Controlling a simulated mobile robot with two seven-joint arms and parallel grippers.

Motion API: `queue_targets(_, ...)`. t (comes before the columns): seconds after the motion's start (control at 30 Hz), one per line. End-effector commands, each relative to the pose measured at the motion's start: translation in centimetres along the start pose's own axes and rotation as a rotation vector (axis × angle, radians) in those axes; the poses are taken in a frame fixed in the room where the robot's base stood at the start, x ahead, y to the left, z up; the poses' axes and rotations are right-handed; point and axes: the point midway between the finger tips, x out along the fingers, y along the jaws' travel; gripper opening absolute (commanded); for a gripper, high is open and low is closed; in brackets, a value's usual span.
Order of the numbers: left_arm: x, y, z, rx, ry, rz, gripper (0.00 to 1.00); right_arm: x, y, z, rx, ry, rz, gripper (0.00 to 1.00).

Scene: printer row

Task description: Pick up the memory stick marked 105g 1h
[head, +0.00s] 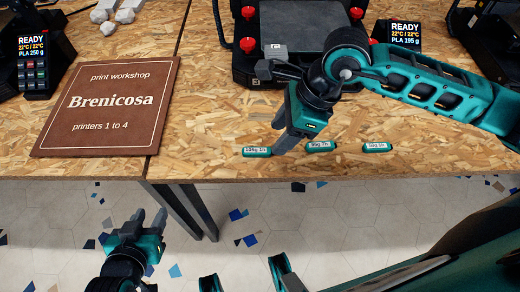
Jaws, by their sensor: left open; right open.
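Three small teal memory sticks with white labels lie in a row near the front edge of the wooden table. The leftmost stick (257,152) has a label that appears to read 105g 1h. The middle stick (320,147) and the right stick (376,147) have labels too small to read surely. My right gripper (284,146) is open and points down, its fingers between the leftmost and middle sticks in the picture, nearer the leftmost. I cannot tell its height above the table. My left gripper (151,217) is open and empty, in front of the table over the floor.
Another display (32,50) stands at far left. The table's front edge is close to the sticks.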

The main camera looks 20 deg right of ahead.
Motion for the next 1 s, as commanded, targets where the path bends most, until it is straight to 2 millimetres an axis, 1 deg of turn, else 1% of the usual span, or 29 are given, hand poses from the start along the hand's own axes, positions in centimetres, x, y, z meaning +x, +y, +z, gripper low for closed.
queue_targets(0.13,0.1,0.0,-0.2,0.001,0.005,0.001,0.43,1.5,0.1,-0.2,0.002,0.001,0.003,0.51)
queue_targets(0.3,0.3,0.0,-0.2,0.001,0.008,0.002,0.43,4.2,0.0,-0.4,0.002,-0.001,0.003,0.51)
queue_targets(0.4,0.3,0.1,-0.3,0.001,0.009,0.003,0.43,5.1,0.0,-0.4,0.001,0.000,0.003,0.51)
queue_targets(0.67,0.3,0.1,-0.6,0.001,0.015,0.005,0.43,5.3,-0.1,-0.4,0.001,0.000,0.001,0.51)
queue_targets(0.77,0.3,0.1,-0.7,0.001,0.015,0.005,0.43,5.3,-0.1,-0.4,0.001,0.000,0.001,0.43)
queue_targets(1.0,0.3,0.1,-0.6,0.001,0.014,0.005,0.43,5.3,-0.1,-0.4,0.001,0.000,0.001,0.20)
